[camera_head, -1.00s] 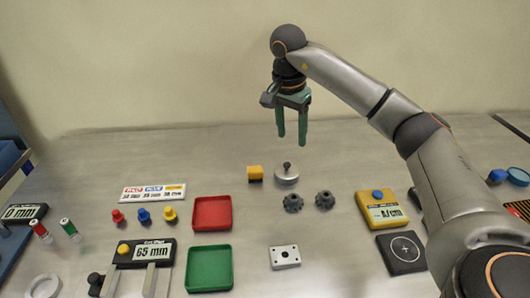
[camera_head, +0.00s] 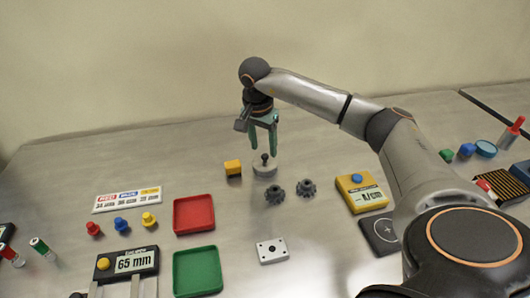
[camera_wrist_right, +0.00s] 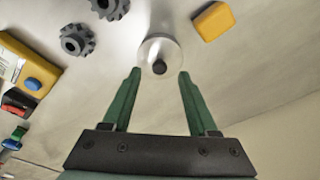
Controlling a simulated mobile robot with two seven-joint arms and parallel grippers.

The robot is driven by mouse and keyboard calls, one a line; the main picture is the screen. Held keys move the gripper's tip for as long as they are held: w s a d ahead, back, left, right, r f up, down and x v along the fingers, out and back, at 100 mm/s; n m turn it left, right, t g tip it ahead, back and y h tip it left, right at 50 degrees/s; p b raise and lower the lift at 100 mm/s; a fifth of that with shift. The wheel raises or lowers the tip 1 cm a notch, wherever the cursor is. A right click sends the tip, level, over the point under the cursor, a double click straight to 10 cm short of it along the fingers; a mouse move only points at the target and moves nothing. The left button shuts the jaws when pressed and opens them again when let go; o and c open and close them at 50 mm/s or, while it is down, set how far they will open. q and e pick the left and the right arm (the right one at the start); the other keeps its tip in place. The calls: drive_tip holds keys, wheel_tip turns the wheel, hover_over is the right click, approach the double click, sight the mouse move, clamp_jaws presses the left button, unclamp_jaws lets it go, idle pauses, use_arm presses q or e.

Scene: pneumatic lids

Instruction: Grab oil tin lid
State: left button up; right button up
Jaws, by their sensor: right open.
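The oil tin lid (camera_head: 265,170) is a round silvery disc with a dark knob on top. It sits on the metal table near the back, in the middle of the head view. In the right wrist view the lid (camera_wrist_right: 151,45) lies just beyond the fingertips, its dark knob roughly centred between them. My right gripper (camera_head: 262,149) has green fingers that point down over the lid. It is open and empty, and its fingers (camera_wrist_right: 160,72) stand apart on either side of the knob. I cannot tell the exact height above the lid. My left gripper is not in view.
A yellow block (camera_head: 233,168) stands close left of the lid. Two dark gears (camera_head: 275,194) (camera_head: 306,189) lie just in front. A red tray (camera_head: 194,214), a green tray (camera_head: 197,271) and a yellow gauge box (camera_head: 361,192) are farther off. The table behind the lid is clear.

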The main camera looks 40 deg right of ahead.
sight(265, 159)
drive_tip(key=shift+d+f, duration=0.15)
drive_tip(key=shift+f, duration=0.55)
drive_tip(key=shift+d+f, duration=0.1)
drive_tip(key=shift+f, duration=0.6)
drive_tip(key=shift+c, duration=0.3)
clamp_jaws()
